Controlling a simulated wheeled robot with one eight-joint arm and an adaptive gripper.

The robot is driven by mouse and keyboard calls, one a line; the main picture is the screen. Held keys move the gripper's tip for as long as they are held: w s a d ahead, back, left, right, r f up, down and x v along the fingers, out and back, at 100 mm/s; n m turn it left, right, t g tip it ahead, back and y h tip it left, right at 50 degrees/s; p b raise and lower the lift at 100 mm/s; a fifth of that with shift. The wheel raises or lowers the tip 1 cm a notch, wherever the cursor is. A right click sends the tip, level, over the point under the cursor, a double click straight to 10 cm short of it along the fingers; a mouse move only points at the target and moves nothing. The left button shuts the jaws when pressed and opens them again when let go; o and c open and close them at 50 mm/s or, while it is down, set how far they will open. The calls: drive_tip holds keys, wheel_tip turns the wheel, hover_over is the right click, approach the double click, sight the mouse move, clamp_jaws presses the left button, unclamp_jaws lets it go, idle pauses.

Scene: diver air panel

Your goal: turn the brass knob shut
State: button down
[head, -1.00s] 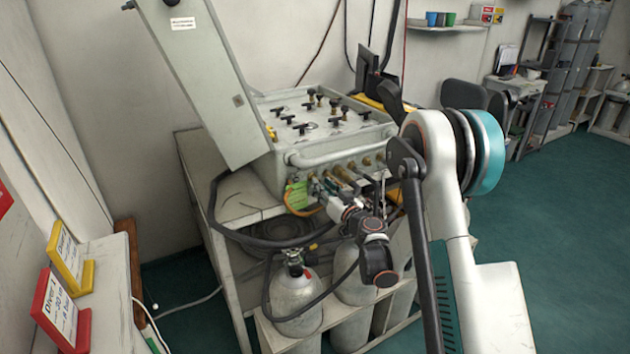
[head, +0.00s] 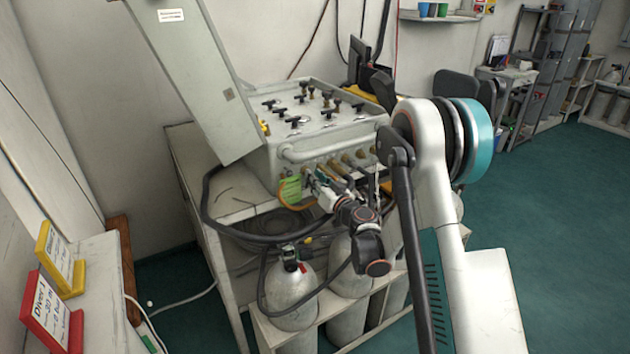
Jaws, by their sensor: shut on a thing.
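The grey air panel (head: 262,160) stands on a bench, its lid raised. Brass fittings (head: 348,161) line its front face. My gripper (head: 314,181) is at the left part of this front face, beside the green tag, and is shut on what appears to be the brass knob. The fingers and wrist hide most of the knob, so its turn position cannot be read. My arm comes in from the right and bends down in front of the panel.
A green tag (head: 290,189) and an orange hose hang just left of my gripper. Black hoses loop below it, and gas cylinders (head: 291,296) stand under the bench. Black-handled valves (head: 299,122) cover the panel top. The floor at right is clear.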

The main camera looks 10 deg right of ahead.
drive_tip(key=m, duration=1.2)
drive_tip(key=shift+d+m, duration=0.1)
drive_tip(key=shift+m, duration=0.3)
idle(0.5)
drive_tip(key=c, duration=1.7)
unclamp_jaws()
drive_tip(key=shift+s, duration=0.1)
drive_tip(key=v, duration=0.7)
drive_tip(key=shift+s+d, duration=0.15)
